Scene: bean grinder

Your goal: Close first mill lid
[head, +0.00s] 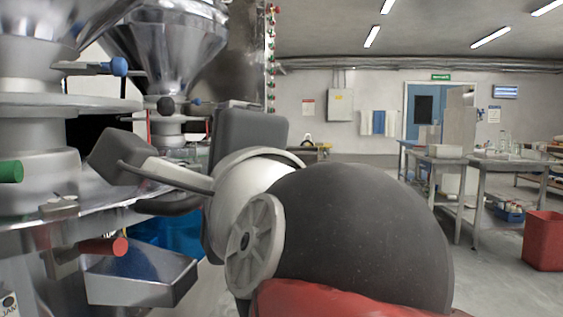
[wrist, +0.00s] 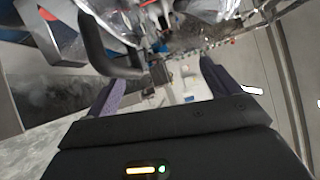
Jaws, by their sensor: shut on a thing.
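The nearest steel mill (head: 45,130) fills the left of the head view, with a hopper above and green and red knobs at its side. I cannot tell its lid for sure. In the wrist view my gripper (wrist: 160,80) has two purple-grey fingers standing apart. A dark curved handle (wrist: 92,45) comes down past the left finger, and its lower end lies between the fingers. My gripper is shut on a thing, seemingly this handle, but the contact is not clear. In the head view my arm hides the fingertips.
A second mill hopper (head: 165,45) stands behind the first. A steel tray (head: 140,280) juts out below the red knob (head: 103,246). Steel tables (head: 500,170) and a red bin (head: 543,240) stand at the right, with open floor before them.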

